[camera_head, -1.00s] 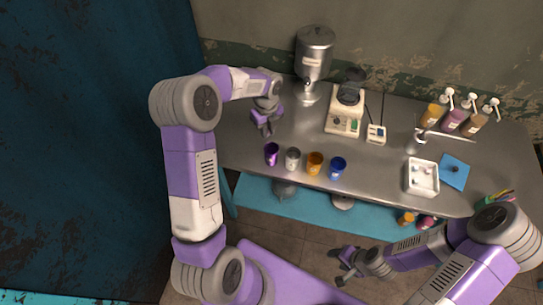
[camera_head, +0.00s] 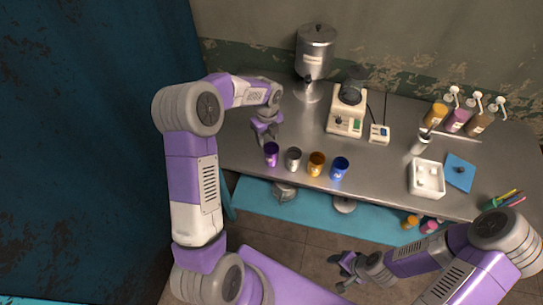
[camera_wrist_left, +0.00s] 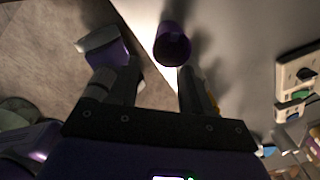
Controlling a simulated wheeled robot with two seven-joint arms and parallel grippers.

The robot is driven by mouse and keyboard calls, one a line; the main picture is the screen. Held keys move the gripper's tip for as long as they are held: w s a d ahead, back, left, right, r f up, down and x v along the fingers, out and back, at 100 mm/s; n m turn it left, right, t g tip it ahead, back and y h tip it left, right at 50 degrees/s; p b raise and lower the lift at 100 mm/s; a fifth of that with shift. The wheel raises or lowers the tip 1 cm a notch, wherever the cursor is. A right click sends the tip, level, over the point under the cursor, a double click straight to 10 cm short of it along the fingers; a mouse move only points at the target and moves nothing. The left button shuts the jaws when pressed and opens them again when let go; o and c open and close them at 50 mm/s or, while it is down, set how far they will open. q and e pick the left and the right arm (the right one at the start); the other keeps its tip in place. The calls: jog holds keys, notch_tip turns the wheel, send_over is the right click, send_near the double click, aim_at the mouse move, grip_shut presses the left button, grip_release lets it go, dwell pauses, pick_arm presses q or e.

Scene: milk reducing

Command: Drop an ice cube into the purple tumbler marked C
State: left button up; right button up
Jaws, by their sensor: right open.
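The purple tumbler (camera_head: 271,155) stands upright at the left end of a row of cups near the table's front edge; its letter is too small to read. In the left wrist view the purple tumbler (camera_wrist_left: 172,46) lies just beyond my left gripper (camera_wrist_left: 163,72), whose two fingers are spread with nothing visible between them. In the head view my left gripper (camera_head: 266,139) is right behind the tumbler. My right gripper (camera_head: 345,266) is open and empty, low in front of the table. No ice cube can be made out for sure; small pale items lie in the white tray (camera_head: 412,178).
Silver (camera_head: 293,160), orange (camera_head: 316,164) and blue (camera_head: 340,169) cups stand right of the tumbler. Behind are a metal dispenser (camera_head: 315,55) and a cream-coloured machine (camera_head: 345,112). Pump bottles (camera_head: 458,120) stand at the back right, a blue mat (camera_head: 460,172) beside the tray.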

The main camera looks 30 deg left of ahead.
pick_arm(q)
notch_tip(320, 180, up, 8)
jog(key=shift+f, duration=0.25)
dwell(0.4)
dwell(0.3)
